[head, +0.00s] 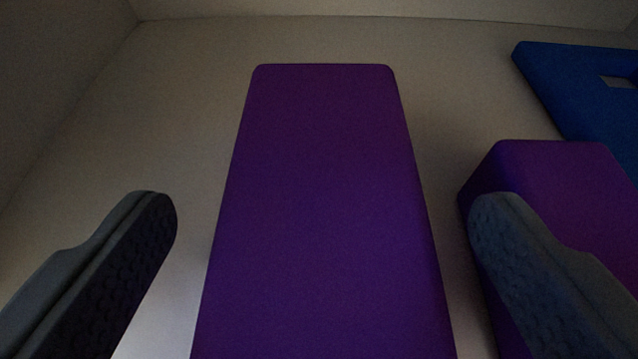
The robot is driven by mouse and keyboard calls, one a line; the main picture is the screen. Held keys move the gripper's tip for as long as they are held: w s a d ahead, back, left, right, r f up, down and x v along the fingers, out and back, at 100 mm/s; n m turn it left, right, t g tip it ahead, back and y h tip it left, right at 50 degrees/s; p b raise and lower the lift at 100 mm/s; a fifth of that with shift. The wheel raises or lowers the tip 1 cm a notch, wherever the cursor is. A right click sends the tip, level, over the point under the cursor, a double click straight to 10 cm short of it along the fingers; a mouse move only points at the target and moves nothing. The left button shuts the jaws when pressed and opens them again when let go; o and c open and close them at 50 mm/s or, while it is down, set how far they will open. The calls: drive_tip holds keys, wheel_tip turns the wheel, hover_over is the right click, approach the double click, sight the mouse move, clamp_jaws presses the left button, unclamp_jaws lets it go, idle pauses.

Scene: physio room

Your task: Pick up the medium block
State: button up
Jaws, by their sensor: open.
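A long purple block (320,180) with rounded edges fills the middle of the head view, its near end cut off by the bottom edge. A second purple block (570,190) stands to its right, partly hidden behind my right finger. Their full sizes do not show, so I cannot tell for certain which is the medium block. My gripper (322,204) is open and empty. Its two dark fingers lie either side of the middle block in the picture, with a visible gap on each side and no contact seen.
A blue piece (575,85) with a small light patch lies at the upper right, behind the second block. The pale surface (180,120) is bare left of the middle block and beyond its far end. Edges of the pale space run along the left and top.

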drive_tip(key=shift+x, duration=0.85)
drive_tip(key=c, duration=1.1)
drive_tip(key=shift+r, duration=0.15)
